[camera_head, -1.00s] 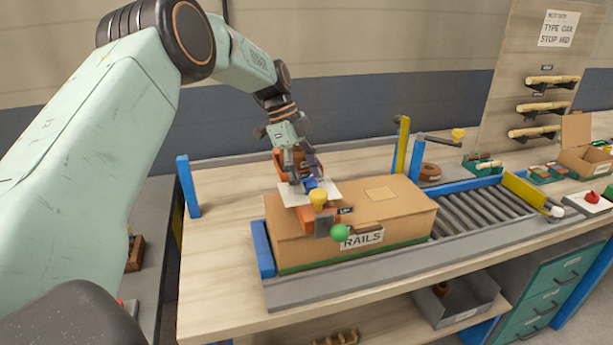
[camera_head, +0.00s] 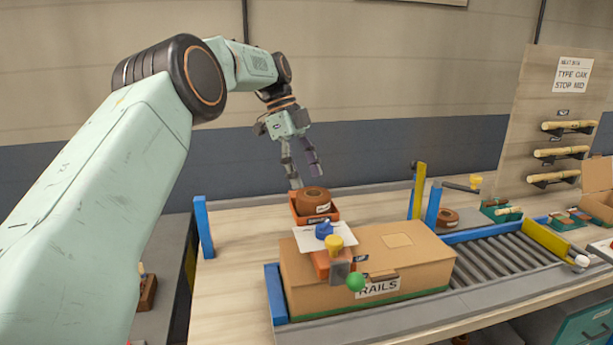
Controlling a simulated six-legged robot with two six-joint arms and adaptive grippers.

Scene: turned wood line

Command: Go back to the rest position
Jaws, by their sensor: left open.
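My left gripper (camera_head: 303,172) is in the head view, open and empty, above and behind the cardboard box. Its fingers point down and stay apart from the things below. The box (camera_head: 420,262) is closed, carries a RAILS label and stands at the end of the roller conveyor. My right gripper is out of view.
Blue posts (camera_head: 204,227) and a yellow post (camera_head: 419,190) stand up from the bench. The roller conveyor (camera_head: 508,262) runs right. A wooden panel (camera_head: 530,110) holds several turned rails at the right. Bare bench (camera_head: 235,285) shows left of the box.

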